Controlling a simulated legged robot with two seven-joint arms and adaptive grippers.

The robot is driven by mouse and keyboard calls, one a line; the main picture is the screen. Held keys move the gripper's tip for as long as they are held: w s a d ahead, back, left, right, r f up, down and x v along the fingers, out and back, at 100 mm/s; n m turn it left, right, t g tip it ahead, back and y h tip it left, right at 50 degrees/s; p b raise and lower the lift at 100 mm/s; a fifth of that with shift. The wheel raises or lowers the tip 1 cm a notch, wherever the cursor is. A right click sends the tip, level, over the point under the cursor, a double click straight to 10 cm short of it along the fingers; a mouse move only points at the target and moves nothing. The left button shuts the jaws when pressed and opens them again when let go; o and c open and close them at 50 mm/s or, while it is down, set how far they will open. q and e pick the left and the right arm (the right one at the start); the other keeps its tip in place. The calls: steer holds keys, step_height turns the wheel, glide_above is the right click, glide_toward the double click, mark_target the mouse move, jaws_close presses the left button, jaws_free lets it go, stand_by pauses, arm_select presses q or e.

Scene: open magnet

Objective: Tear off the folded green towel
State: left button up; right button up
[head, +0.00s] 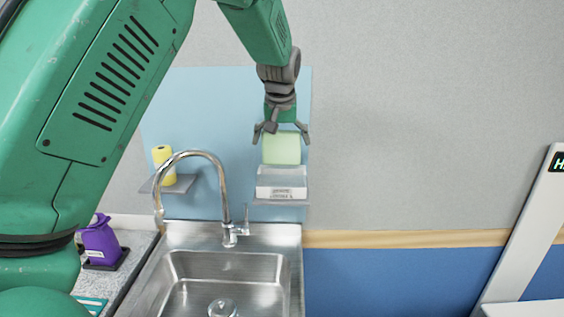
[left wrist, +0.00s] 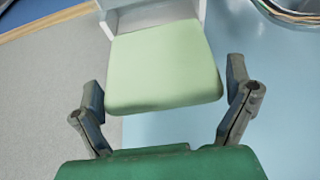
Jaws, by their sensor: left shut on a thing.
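The folded green towel (head: 281,149) is a pale green block in the head view, above a small holder (head: 281,178) with a white front label on the wall shelf. It also shows in the left wrist view (left wrist: 163,65). My left gripper (head: 281,134) comes down from above and is shut on the towel's upper part, one finger at each side. In the left wrist view the fingers of my left gripper (left wrist: 165,85) flank the towel's near end. Whether the towel's lower edge still touches the holder I cannot tell. My right gripper is not in view.
A curved metal faucet (head: 190,155) stands over the steel sink (head: 225,272) below the shelf. A yellow roll (head: 163,164) sits on another small shelf to the left. A purple container (head: 100,242) stands on the counter. The grey wall on the right is clear.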

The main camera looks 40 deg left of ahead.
mark_target(283, 130)
arm_select(q)
step_height(283, 130, up, 4)
steer(key=shift+w+d+f+p, duration=0.1)
steer(key=shift+d+f+p, duration=0.05)
steer(key=shift+p, duration=0.15)
steer(key=shift+r+p, duration=0.5)
steer(key=shift+r, duration=2.65)
